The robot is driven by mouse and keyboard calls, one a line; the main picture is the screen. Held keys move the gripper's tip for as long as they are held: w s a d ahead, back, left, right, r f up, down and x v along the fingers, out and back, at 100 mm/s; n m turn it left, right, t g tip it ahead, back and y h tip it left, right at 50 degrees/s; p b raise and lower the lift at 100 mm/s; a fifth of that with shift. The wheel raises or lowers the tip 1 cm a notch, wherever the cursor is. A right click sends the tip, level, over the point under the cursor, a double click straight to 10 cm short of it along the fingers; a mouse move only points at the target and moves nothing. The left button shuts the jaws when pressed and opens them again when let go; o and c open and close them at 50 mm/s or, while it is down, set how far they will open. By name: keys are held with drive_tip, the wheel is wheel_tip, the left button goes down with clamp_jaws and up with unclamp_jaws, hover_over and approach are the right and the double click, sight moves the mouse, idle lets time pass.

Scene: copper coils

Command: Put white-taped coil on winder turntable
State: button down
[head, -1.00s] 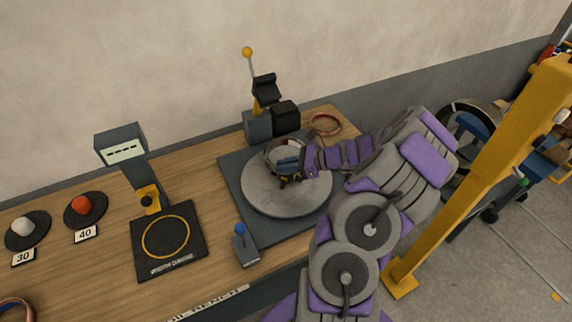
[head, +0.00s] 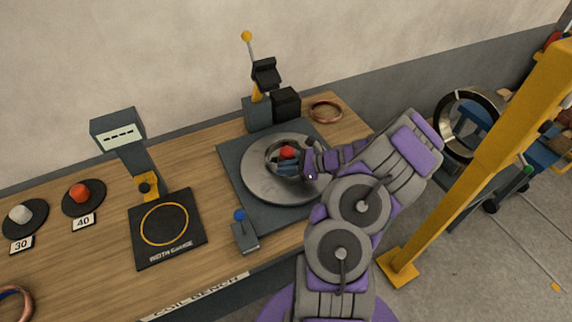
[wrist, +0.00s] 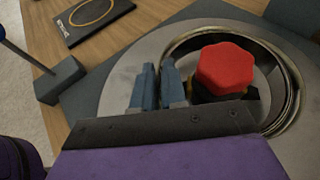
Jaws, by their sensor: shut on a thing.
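The winder turntable (head: 258,184) is a round grey disc on a dark square base on the bench. A red hub cap (head: 287,152) stands at its middle. A pale metallic coil (wrist: 294,88) surrounds the red cap in the wrist view, low over the disc; I cannot tell whether it rests on it. White tape is not clearly visible on it. My gripper (wrist: 158,76), with blue-grey fingers, is shut on the coil's side beside the cap. In the head view my gripper (head: 288,168) reaches in from the right. My wrist hides the near part of the coil.
A blue-knobbed lever box (head: 245,236) stands at the turntable's front left. A black post unit (head: 270,105) stands behind the turntable, and a copper coil (head: 326,111) lies at the back right. A yellow post (head: 480,165) stands right.

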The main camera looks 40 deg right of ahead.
drive_tip(key=shift+f, duration=0.1)
drive_tip(key=c, duration=1.1)
unclamp_jaws()
drive_tip(key=shift+s, duration=0.1)
drive_tip(key=p+v, duration=0.4)
drive_tip(key=v, duration=1.3)
drive_tip(key=shift+d, duration=0.2)
drive_tip(key=shift+a, duration=0.1)
